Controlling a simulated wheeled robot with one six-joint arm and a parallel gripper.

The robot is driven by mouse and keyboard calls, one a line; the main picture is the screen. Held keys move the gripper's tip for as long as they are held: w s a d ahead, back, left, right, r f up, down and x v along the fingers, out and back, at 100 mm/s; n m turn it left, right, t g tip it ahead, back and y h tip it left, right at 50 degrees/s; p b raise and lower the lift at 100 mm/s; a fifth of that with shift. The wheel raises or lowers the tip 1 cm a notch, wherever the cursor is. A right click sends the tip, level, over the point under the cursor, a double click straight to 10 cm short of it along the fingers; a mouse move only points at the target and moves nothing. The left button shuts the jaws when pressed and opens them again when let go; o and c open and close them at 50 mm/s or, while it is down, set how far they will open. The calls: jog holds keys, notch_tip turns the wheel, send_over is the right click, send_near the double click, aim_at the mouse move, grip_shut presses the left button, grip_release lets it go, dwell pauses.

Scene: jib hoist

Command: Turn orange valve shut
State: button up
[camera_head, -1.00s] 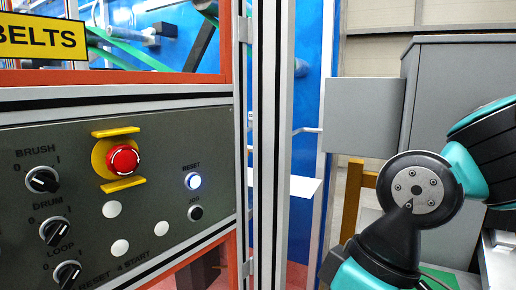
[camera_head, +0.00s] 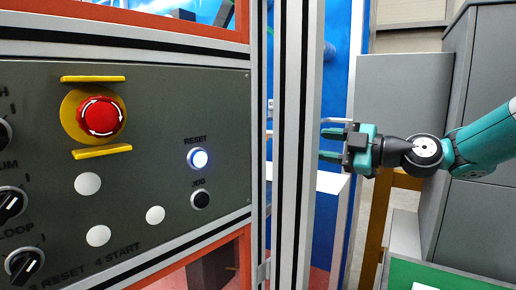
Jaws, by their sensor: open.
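No orange valve shows in the camera view. My gripper (camera_head: 332,143) is at the right of the picture, in front of the grey cabinet and pointing left. Its two fingers are apart, one above the other, with nothing between them. The fingertips are just right of the aluminium post (camera_head: 297,150). My arm comes in from the right edge.
A grey control panel (camera_head: 225,110) fills the left, with a red emergency button (camera_head: 101,116), a lit reset button (camera_head: 198,158), a jog button (camera_head: 200,199) and several knobs. An orange frame (camera_head: 150,15) surrounds it. A grey cabinet (camera_head: 400,85) stands behind my arm.

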jog(key=p+x, duration=0.6)
jog(key=x, duration=1)
jog(key=shift+s+r+p, duration=0.1)
jog(key=shift+r+p, duration=0.1)
jog(key=shift+p, duration=0.15)
jog(key=shift+w+a+f, duration=0.15)
jog(key=shift+w+a, duration=0.2)
jog(key=shift+a, duration=0.2)
grip_shut()
